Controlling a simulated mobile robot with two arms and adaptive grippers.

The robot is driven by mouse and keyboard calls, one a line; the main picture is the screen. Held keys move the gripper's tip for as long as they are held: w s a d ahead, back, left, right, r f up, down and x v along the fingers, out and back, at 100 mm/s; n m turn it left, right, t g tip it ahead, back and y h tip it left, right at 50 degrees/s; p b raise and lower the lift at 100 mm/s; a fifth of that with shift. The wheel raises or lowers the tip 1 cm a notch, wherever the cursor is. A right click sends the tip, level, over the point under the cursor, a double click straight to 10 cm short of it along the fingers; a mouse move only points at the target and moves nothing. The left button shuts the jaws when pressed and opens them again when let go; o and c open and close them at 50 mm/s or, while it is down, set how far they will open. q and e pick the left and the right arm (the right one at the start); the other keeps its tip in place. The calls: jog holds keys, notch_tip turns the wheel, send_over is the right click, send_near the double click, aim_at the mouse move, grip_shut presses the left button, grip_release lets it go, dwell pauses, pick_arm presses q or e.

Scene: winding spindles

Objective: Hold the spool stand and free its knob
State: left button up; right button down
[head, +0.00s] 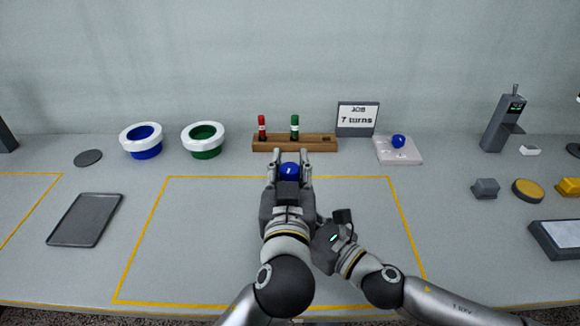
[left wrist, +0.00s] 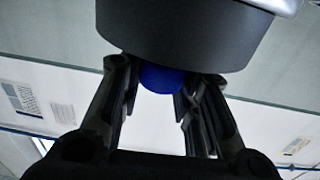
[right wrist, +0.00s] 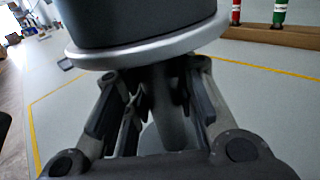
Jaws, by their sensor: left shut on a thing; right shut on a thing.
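My left gripper (head: 290,158) reaches over the middle of the marked table area. Its fingers are shut on a blue knob (head: 289,171), which also shows between the fingers in the left wrist view (left wrist: 161,78). A dark, round, pale-rimmed body fills the top of that view. In the right wrist view my right gripper (right wrist: 160,90) is shut on the dark upright stem of the spool stand (right wrist: 168,115), under a wide silver rim. In the head view, the left gripper and arm hide most of the stand and the right fingertips.
A wooden rack (head: 310,143) with red and green spindles stands behind my grippers, by a sign (head: 357,118) reading 7 turns. Blue (head: 142,128) and green (head: 205,153) bowls and a tray (head: 86,218) are left. A pale pad (head: 405,157) with a blue ball is right.

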pick_arm(q)
jog(key=shift+r, duration=0.15)
jog(key=o, duration=1)
jog(key=shift+o, duration=0.2)
jog(key=shift+s, duration=0.15)
jog(key=s, duration=0.7)
jog(key=shift+s, duration=0.2)
jog(key=shift+a, duration=0.1)
